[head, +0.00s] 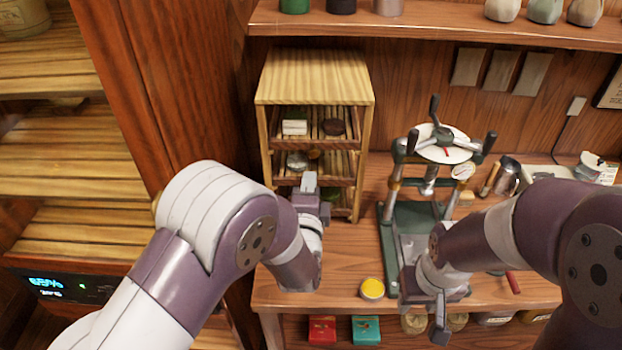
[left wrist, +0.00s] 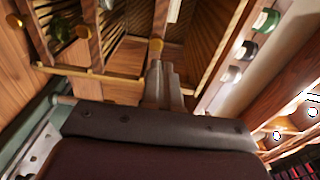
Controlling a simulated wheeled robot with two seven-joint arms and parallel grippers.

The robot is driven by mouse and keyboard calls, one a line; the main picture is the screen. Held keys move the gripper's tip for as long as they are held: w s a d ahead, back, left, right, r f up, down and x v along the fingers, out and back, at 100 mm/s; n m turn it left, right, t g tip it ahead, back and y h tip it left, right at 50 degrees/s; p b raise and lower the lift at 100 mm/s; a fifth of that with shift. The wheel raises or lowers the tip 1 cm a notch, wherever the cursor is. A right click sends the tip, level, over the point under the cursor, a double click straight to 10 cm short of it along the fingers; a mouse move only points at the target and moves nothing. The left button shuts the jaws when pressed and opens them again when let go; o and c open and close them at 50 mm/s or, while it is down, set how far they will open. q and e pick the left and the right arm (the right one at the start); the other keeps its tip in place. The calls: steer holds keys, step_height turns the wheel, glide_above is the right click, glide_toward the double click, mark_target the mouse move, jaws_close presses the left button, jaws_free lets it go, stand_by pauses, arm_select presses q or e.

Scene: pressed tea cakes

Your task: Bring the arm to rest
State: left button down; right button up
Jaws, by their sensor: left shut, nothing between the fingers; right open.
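My left gripper (head: 309,183) is in front of the small slatted wooden rack (head: 315,85), with its fingers pointing up and nothing between them. In the left wrist view its fingers (left wrist: 160,80) are together, with the wooden slats beyond them. My left arm comes in from the lower left and bends at the elbow. My right gripper (head: 440,328) hangs low at the table's front edge, in front of the green press. Its fingers are small in the head view, and it holds nothing that I can see.
The green press (head: 388,225) with a round top plate stands right of the rack. A yellow tin (head: 372,289) sits near the table's front edge. The rack holds a white block (head: 294,127) and a dark cake (head: 333,127). A shelf (head: 430,28) runs above; slatted shelves (head: 60,150) stand at left.

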arm_select(q)
steer(key=s+b, duration=0.1)
steer(key=s, duration=0.6)
steer(key=s+d+f+n+g+h, duration=0.1)
steer(key=s+f+n+g, duration=0.25)
steer(key=f+g, duration=0.2)
steer(key=s+f+n+g+h, duration=0.1)
steer(key=s+f+n+g, duration=0.25)
steer(key=f, duration=0.25)
steer(key=s+a+r+n+g+y, duration=0.1)
steer(key=s+a+n+g, duration=0.2)
steer(key=a, duration=0.6)
steer(key=s+a+r+n+g+y, duration=0.2)
steer(key=s+a+n+g, duration=0.2)
steer(key=a+n, duration=0.4)
steer(key=shift+s+a+n, duration=0.3)
steer(key=shift+s+a, duration=0.1)
steer(key=shift+a, duration=0.15)
